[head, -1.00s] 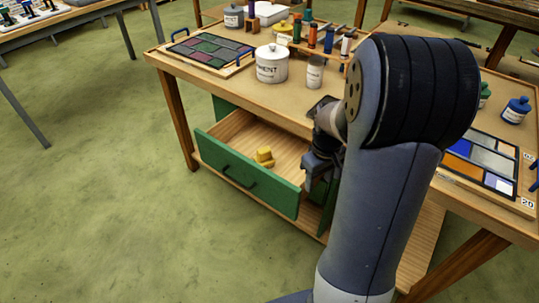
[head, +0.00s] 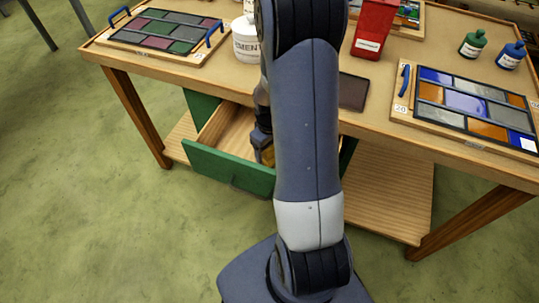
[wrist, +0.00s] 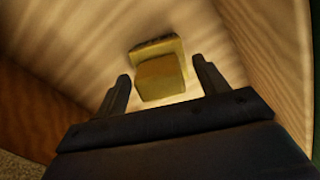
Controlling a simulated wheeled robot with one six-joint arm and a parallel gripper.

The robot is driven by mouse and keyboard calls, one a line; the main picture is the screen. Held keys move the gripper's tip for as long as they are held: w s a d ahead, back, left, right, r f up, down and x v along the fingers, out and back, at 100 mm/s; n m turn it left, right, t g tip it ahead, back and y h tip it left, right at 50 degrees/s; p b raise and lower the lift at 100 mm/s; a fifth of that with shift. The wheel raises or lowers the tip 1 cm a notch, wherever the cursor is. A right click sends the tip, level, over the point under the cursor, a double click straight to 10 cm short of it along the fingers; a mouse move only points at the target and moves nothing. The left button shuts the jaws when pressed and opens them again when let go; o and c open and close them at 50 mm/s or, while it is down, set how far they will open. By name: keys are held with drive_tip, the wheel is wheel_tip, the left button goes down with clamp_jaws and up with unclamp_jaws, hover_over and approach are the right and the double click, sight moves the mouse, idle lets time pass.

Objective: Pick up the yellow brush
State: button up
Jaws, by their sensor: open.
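The yellow brush (wrist: 160,77) lies on the wooden floor of the open drawer. In the wrist view it sits between and just beyond the two fingertips of my gripper (wrist: 163,88), which is open and empty. In the head view my arm hides most of the brush, and only a small yellow patch (head: 268,156) shows beside my gripper (head: 262,150) down in the drawer. The drawer (head: 225,168) has a green front and is pulled out under the table.
Drawer walls (wrist: 265,45) rise close on both sides of my gripper. On the table (head: 372,122) above are a leaded panel (head: 165,30), a white cement pot (head: 246,45), a red container (head: 373,28), a second panel (head: 475,105) and green and blue bottles.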

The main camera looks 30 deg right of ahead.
drive_tip(key=c, duration=1.2)
drive_tip(key=shift+c, duration=0.2)
wheel_tip(320, 180, up, 10)
drive_tip(key=shift+r+p, duration=0.1)
drive_tip(key=shift+p, duration=0.35)
